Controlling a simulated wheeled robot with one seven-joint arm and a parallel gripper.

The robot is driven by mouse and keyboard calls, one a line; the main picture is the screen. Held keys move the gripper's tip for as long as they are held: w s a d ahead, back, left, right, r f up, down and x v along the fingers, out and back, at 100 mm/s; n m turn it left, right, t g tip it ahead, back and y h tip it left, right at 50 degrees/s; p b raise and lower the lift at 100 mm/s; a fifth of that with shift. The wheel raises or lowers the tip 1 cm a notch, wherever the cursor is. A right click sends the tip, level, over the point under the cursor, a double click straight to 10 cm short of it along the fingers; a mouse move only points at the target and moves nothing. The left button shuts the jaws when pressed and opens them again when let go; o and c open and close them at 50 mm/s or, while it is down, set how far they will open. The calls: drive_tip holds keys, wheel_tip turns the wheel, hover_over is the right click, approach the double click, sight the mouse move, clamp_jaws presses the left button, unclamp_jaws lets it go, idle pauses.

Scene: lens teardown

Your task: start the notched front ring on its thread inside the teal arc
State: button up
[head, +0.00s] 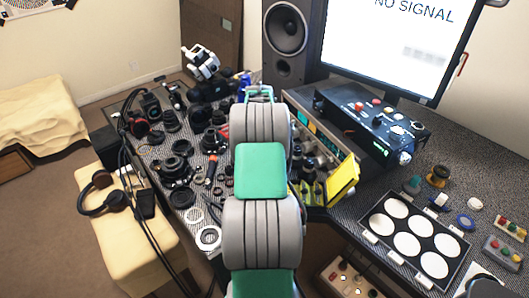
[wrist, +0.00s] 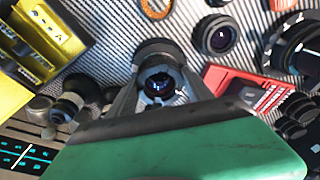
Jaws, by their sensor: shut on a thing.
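In the wrist view my gripper (wrist: 161,88) is shut, its two grey fingers on either side of a dark round part that I take for the notched front ring (wrist: 157,50). Its notches are too small to make out. A lens with dark glass (wrist: 160,83) shows between the fingers, in line with the ring. I cannot tell whether the ring touches a thread. I cannot make out the teal arc in either view. In the head view my own arm hides the fingers and the work spot.
In the wrist view a red box (wrist: 250,91) lies right of the fingers, a yellow holder (wrist: 40,45) at left, and a small black lens (wrist: 217,36) beyond. In the head view many lens parts crowd the left bench; a tray with white discs (head: 372,232) lies right.

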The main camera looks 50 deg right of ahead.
drive_tip(key=o, duration=1.4)
